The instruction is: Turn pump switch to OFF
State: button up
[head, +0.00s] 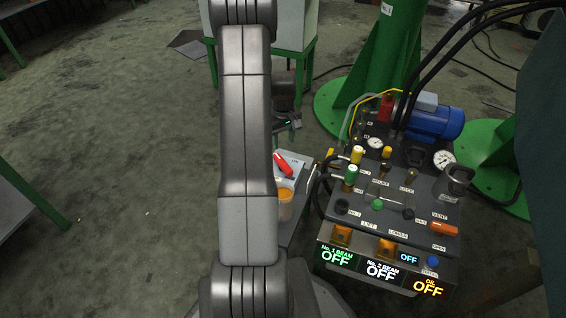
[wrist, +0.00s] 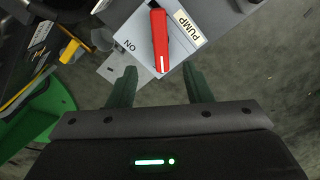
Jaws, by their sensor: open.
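The pump switch is a red lever handle (wrist: 160,40) on a light grey plate (wrist: 136,35), in the upper middle of the wrist view. A white line marks its near end. "ON" is printed on the plate to the left of the handle, and a "PUMP" label (wrist: 190,29) is at its right. No OFF mark is readable. In the head view the red handle (head: 283,165) shows just right of my arm. My gripper (wrist: 161,86) is open and empty, its two fingers apart below the handle in the wrist view, not touching it.
A control panel (head: 378,225) with valves, gauges, a blue motor (head: 435,121) and displays reading OFF stands at the right. An orange-topped cup (head: 286,205) is beside my arm. Green columns (head: 385,60) stand behind.

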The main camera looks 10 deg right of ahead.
aim_at(284, 163)
notch_tip(284, 163, down, 12)
jog(key=b, duration=0.3)
jog(key=shift+r, duration=0.25)
jog(key=shift+c, duration=0.4)
jog(key=c, duration=0.9)
jog(key=shift+n, duration=0.4)
jog(key=n, duration=0.2)
jog(key=shift+r+n, duration=0.1)
jog(key=shift+n, duration=0.2)
jog(key=shift+w+d+n+p, duration=0.1)
jog(key=shift+n+p, duration=0.45)
jog(key=shift+n, duration=1.45)
